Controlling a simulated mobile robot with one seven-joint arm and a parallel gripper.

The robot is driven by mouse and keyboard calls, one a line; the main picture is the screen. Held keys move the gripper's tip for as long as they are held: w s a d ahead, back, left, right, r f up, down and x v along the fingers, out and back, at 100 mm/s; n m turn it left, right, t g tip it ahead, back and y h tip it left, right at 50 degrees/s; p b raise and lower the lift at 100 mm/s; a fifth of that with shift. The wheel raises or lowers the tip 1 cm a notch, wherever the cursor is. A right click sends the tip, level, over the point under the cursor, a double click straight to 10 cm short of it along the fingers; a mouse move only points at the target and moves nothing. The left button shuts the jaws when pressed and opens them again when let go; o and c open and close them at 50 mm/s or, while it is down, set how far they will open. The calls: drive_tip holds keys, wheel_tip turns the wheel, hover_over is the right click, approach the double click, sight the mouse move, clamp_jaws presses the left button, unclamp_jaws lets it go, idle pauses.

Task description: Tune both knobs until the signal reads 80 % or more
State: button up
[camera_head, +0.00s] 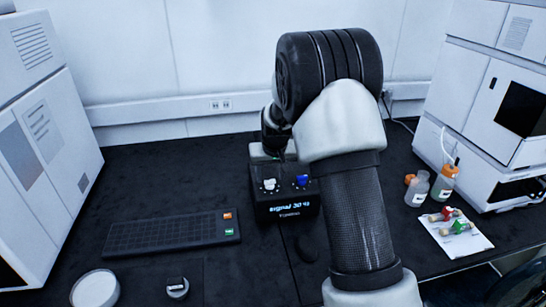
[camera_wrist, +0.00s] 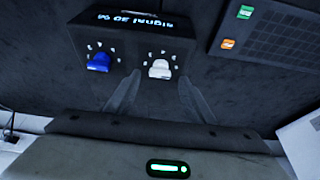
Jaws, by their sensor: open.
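A black tuner box (camera_head: 286,208) stands on the dark bench, its lit display seeming to read "Signal 30 %", though the digits are blurred. It carries a white knob (camera_head: 269,184) on the left and a blue knob (camera_head: 302,180) on the right. The wrist view shows the box upside down, with the blue knob (camera_wrist: 99,62) left and the white knob (camera_wrist: 159,69) right. My gripper (camera_wrist: 160,84) is open, its two fingers spread on either side of the white knob. Whether a finger touches it is unclear. In the head view my arm hides most of the gripper.
A black keypad (camera_head: 165,235) with orange and green keys lies left of the box. A white round dish (camera_head: 95,289) is at front left. Instrument stacks (camera_head: 40,150) flank the bench.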

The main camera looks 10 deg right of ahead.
drive_tip(key=p+v, duration=0.1)
drive_tip(key=v, duration=1.4)
drive_tip(key=shift+r, duration=0.2)
drive_tip(key=s+r+p, duration=0.7)
drive_tip(key=s+r, duration=0.8)
drive_tip(key=s, duration=0.2)
drive_tip(key=s+r+t+p, duration=0.1)
drive_tip(key=s+r+p, duration=0.2)
drive_tip(key=s, duration=1.2)
drive_tip(key=shift+p, duration=0.4)
